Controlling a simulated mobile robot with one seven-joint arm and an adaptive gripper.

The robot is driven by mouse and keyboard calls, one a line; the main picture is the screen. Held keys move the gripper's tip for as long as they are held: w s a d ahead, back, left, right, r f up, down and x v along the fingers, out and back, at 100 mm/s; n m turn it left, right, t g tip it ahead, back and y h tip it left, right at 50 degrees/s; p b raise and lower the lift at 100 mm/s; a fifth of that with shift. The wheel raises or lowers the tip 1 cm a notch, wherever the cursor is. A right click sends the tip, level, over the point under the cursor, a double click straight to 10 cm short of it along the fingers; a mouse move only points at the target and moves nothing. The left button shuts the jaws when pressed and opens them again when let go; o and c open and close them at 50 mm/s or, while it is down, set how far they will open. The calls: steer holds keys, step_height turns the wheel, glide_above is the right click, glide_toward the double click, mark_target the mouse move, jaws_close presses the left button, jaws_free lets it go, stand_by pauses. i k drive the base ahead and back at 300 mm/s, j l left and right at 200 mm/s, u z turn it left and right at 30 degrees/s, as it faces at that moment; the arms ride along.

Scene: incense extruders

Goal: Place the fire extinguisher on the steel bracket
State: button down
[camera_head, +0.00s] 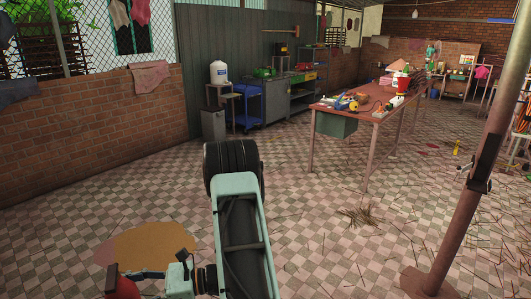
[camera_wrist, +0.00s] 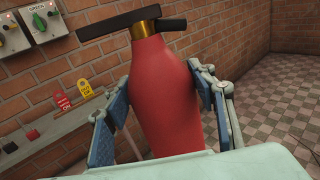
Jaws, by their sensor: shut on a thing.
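The fire extinguisher (camera_wrist: 165,90) is a red cylinder with a brass neck and a black handle at its top. In the wrist view it stands roughly upright between the two fingers of my gripper (camera_wrist: 160,98), which press on its sides. Its lower part is hidden behind my gripper's pale body. In the head view only a piece of the red extinguisher (camera_head: 122,287) shows at the bottom left, beside my gripper (camera_head: 145,274). A dark bracket (camera_head: 484,163) is fixed to a leaning-looking post on the right, well apart from the extinguisher.
The post (camera_head: 461,215) rises from a base plate on the checkered floor. A long worktable (camera_head: 340,112) with tools stands behind it to the left. Brick walls run along the left and back. A control box (camera_wrist: 45,20) hangs on the near wall. Open floor lies between.

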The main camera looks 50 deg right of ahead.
mark_target(476, 185)
steer(key=l+z, duration=0.15)
steer(key=z, duration=0.3)
steer(key=i+l+z, duration=0.1)
steer(key=z, duration=0.35)
steer(key=i+l+z, duration=0.1)
steer(key=z, duration=0.35)
steer(key=i+l+z, duration=0.15)
steer(key=z, duration=0.3)
steer(key=i+l+z, duration=0.1)
steer(key=z, duration=0.3)
steer(key=i+z, duration=0.3)
steer(key=z, duration=0.15)
steer(key=i+j+z, duration=0.2)
steer(key=i+z, duration=0.25)
steer(key=i+j+z, duration=0.6)
steer(key=i+j, duration=0.4)
steer(key=j, duration=0.1)
